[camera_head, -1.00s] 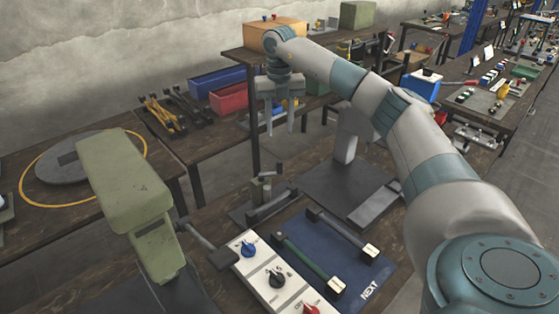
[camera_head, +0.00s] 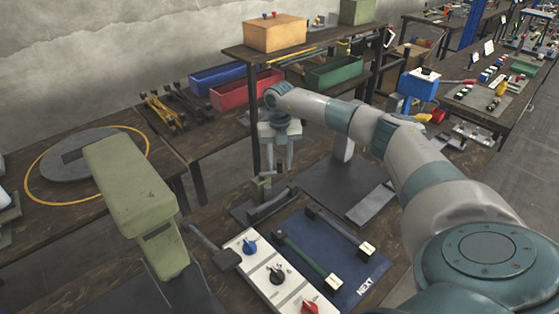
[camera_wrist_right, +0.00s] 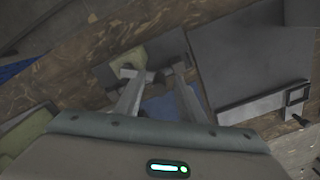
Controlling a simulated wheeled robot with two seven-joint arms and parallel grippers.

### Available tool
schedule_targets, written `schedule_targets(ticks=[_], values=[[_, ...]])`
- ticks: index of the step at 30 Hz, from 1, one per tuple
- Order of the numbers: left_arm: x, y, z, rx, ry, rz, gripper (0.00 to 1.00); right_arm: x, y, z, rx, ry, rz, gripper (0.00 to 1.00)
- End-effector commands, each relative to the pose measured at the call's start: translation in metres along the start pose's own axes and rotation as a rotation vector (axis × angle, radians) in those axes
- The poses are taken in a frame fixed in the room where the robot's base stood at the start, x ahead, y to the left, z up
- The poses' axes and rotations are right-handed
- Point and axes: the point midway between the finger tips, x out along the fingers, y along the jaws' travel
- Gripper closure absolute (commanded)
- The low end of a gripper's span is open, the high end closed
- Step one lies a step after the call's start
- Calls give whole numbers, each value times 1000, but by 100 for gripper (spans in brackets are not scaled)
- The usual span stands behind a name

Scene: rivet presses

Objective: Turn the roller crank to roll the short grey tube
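A small roller device (camera_head: 261,187) with an olive block stands on a dark plate on the front bench. A short dark grey tube (camera_head: 272,204) lies at its front. My right gripper (camera_head: 279,168) points down just above and behind the device, its two fingers apart and apparently empty. In the right wrist view the pale olive block (camera_wrist_right: 136,58) and dark plate (camera_wrist_right: 108,75) show beyond the spread fingers (camera_wrist_right: 156,72). I cannot make out the crank handle clearly or tell whether a finger touches it. My left gripper is not in view.
A blue mat (camera_head: 345,245) marked NEXT holds a green and a dark bar with pale end blocks. A white control panel (camera_head: 270,275) has several knobs. An olive press (camera_head: 130,185) stands left. A shelf (camera_head: 300,55) with bins stands behind my right arm.

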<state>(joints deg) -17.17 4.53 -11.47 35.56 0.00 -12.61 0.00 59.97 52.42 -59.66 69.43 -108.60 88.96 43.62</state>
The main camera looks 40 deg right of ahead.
Motion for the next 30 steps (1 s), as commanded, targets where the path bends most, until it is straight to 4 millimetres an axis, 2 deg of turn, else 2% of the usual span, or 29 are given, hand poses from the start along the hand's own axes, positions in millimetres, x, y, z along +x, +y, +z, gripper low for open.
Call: schedule_targets(ticks=[7, 8, 12, 23, 30], values=[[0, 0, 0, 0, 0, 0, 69, 1, 0, 0, 0, 0, 0, 64], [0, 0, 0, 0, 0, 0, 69, 1, 0, 0, 0, 0, 0, 69], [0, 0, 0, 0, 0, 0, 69, 0, 0, 0, 0, 0, 0, 100], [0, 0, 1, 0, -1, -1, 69, 0, 1, 0, 17, 0, 0, 100], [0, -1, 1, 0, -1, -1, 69, 0, 3, -1, 102, -1, 1, 100]])
